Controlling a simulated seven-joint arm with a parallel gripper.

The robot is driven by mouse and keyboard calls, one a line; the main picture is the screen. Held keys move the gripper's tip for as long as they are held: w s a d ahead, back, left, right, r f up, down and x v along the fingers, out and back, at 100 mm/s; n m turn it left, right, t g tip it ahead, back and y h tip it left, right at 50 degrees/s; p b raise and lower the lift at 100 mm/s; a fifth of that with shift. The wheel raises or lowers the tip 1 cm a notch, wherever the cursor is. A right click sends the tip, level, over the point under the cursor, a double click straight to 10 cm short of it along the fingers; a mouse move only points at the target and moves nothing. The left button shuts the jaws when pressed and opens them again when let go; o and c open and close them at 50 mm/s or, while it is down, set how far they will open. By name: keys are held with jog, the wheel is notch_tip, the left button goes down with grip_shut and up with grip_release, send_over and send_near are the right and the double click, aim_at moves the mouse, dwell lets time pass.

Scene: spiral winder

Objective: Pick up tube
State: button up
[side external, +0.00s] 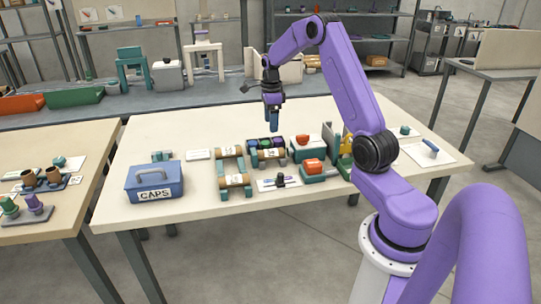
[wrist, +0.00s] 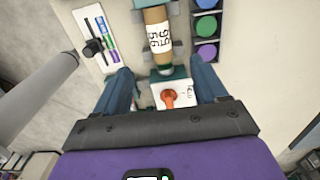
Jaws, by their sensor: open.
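Several brown cardboard tubes with white labels lie on teal holders on the table. One tube (side external: 230,151) lies left of centre, and another tube (side external: 234,181) lies in front of it on its own holder. A third tube (side external: 268,154) lies to the right, below my gripper. In the wrist view a labelled tube (wrist: 157,20) shows at the top middle, beyond my fingertips. My gripper (side external: 274,123) points down above the table, apart from the tubes. Its blue fingers (wrist: 165,88) are spread with nothing held between them; a white box with an orange knob (wrist: 172,98) shows between them in this view.
A blue CAPS box (side external: 154,184) stands at the left. A dark tray with coloured round pieces (side external: 265,142) sits behind the third tube. A slider panel (side external: 279,183) lies in front, and boxes with orange tops (side external: 304,146) stand to the right.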

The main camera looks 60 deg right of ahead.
aim_at(271, 150)
notch_tip(271, 150, down, 13)
jog(key=shift+w+a+f, duration=0.1)
jog(key=shift+a, duration=0.05)
dwell(0.4)
jog(key=c, duration=1.1)
